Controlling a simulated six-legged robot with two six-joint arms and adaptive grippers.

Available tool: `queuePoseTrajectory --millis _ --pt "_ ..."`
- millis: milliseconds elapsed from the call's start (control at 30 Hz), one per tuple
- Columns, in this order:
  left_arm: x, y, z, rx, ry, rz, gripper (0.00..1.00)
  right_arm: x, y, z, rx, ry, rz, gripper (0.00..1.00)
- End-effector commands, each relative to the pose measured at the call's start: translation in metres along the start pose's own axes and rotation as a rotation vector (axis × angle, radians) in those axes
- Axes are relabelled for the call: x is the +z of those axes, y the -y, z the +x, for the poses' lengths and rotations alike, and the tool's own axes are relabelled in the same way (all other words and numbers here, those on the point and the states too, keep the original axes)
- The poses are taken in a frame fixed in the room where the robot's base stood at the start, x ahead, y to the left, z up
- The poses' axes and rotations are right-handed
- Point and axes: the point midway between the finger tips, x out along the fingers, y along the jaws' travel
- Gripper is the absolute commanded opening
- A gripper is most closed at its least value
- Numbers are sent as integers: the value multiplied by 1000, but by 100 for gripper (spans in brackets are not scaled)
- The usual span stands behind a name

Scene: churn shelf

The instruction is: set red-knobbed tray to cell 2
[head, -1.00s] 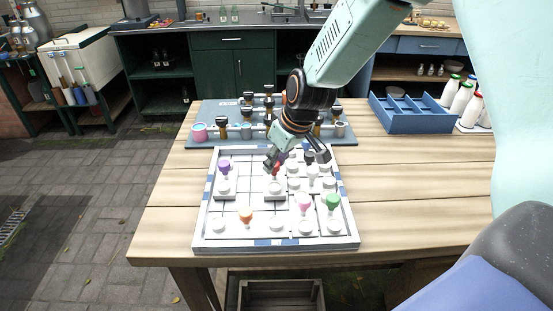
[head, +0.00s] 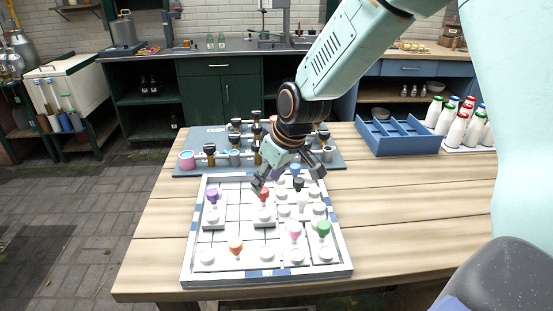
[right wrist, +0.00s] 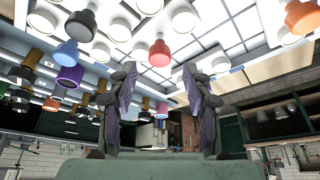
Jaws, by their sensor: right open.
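The red-knobbed tray (head: 264,216) sits near the middle of the white gridded board (head: 188,240), with its red knob (head: 264,193) standing up. In the right wrist view the red knob (right wrist: 159,53) appears beyond the fingertips, roughly centred between them. My right gripper (head: 289,179) is open and empty over the back part of the board; its left finger is beside the red knob in the picture, and I cannot tell if they touch. Its spread fingers also show in the right wrist view (right wrist: 160,78). No cell numbers are readable. My left gripper is out of view.
Pieces with purple (head: 212,194), orange (head: 235,246), pink (head: 294,231), green (head: 324,228), black and blue knobs crowd the board. A blue crate (head: 400,140) and bottles (head: 457,130) stand right. Bare tabletop lies right of the board.

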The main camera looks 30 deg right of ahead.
Motion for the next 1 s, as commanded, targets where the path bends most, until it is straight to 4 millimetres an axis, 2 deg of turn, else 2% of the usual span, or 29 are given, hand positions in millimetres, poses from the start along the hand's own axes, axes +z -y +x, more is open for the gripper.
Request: queuePoseTrajectory --millis 33,200,433,600,1000 --pt "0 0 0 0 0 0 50 -1 0 -12 0 -6 0 50" --pt "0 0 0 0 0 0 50 -1 0 -44 1 -7 1 50" --pt "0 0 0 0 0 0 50 -1 -1 -76 1 -4 1 50" --pt "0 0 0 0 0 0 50 0 0 -86 1 -2 2 50" --pt "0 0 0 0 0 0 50 0 0 -86 1 -1 2 50"
